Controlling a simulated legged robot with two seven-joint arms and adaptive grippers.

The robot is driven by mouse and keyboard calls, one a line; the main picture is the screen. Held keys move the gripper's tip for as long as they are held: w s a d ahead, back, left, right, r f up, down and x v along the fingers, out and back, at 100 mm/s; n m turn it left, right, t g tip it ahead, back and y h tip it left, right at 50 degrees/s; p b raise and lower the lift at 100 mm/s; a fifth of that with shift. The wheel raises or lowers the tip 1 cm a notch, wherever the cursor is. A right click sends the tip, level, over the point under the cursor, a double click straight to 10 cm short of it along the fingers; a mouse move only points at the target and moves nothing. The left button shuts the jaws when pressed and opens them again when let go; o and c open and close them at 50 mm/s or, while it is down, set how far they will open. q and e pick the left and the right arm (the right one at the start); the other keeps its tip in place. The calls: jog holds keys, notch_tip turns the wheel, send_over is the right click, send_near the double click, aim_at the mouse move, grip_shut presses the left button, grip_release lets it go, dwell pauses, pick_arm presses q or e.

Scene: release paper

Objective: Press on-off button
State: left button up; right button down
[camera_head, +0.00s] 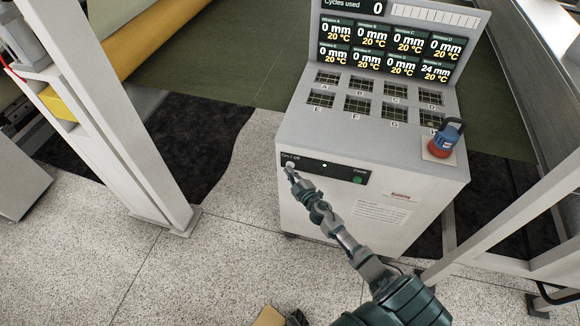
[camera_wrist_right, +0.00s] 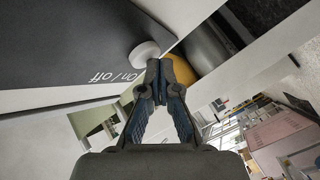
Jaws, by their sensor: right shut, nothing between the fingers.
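The on-off button (camera_wrist_right: 144,55) is a round white knob on a black panel (camera_head: 325,169) on the front of a grey control console (camera_head: 300,205). The "On / off" label beside it shows in the right wrist view. My right gripper (camera_head: 290,168) is shut and empty, its tips at the button in the head view. In the right wrist view the closed fingertips (camera_wrist_right: 159,66) are just below the button; I cannot tell whether they touch it. My left gripper is not in view.
The console top has a display (camera_head: 388,45), several grid-covered windows and a red-and-blue knob (camera_head: 445,138) at the right. A green button (camera_head: 358,180) is at the panel's right end. White posts (camera_head: 120,120) stand to the left and a white frame (camera_head: 520,225) to the right.

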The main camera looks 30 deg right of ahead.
jog(key=shift+d, duration=0.1)
jog(key=shift+w+a+r, duration=0.1)
jog(key=shift+a+r, duration=0.05)
jog(key=shift+a, duration=0.1)
jog(key=shift+w+d, duration=0.1)
jog(key=shift+d, duration=0.5)
jog(key=shift+a, duration=0.15)
